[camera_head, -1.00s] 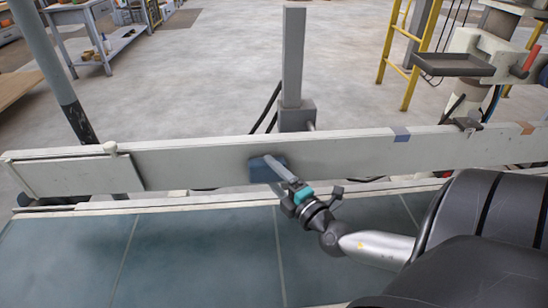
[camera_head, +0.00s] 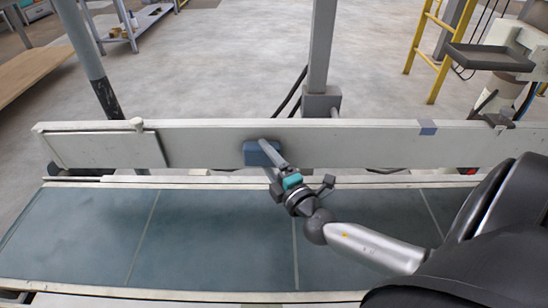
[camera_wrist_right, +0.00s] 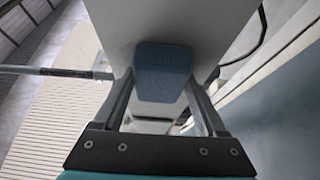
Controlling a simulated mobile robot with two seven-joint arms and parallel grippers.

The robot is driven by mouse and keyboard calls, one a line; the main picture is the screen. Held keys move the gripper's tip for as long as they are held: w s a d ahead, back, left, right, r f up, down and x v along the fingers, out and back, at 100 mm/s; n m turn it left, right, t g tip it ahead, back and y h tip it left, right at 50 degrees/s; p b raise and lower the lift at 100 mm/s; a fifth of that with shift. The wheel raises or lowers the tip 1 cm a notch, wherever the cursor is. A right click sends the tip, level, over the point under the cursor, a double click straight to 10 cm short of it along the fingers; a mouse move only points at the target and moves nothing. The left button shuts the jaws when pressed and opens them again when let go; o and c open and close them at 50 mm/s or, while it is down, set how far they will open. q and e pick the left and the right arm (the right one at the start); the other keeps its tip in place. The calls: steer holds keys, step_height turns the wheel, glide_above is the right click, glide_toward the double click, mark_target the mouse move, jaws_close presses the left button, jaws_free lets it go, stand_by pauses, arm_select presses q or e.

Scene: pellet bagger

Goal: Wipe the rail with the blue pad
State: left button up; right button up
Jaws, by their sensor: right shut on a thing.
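The rail (camera_head: 370,147) is a long, light grey beam that runs across the head view behind the belt. The blue pad (camera_head: 258,153) is against the rail's near face, left of the grey post; whether it presses on the face is hard to tell. My right gripper (camera_head: 273,158) is shut on the pad, reaching in from the lower right. In the right wrist view the pad (camera_wrist_right: 163,72) sits between the two fingers of my right gripper (camera_wrist_right: 162,88), with the pale rail face (camera_wrist_right: 180,22) beyond it. My left gripper is not in view.
A blue-green belt (camera_head: 200,235) lies in front of the rail. A grey post (camera_head: 320,50) stands behind it. A dark tray (camera_head: 490,57) is at the upper right.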

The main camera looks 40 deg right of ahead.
steer(key=shift+w+a, duration=0.65)
steer(key=shift+a, duration=0.3)
steer(key=shift+w+a, duration=0.65)
steer(key=shift+a, duration=0.3)
steer(key=shift+w+a, duration=0.65)
steer(key=shift+a, duration=0.3)
steer(key=s+a, duration=0.3)
steer(key=s, duration=0.2)
steer(key=shift+a, duration=0.3)
steer(key=shift+s+a, duration=0.9)
steer(key=shift+s, duration=0.25)
steer(key=shift+r, duration=0.1)
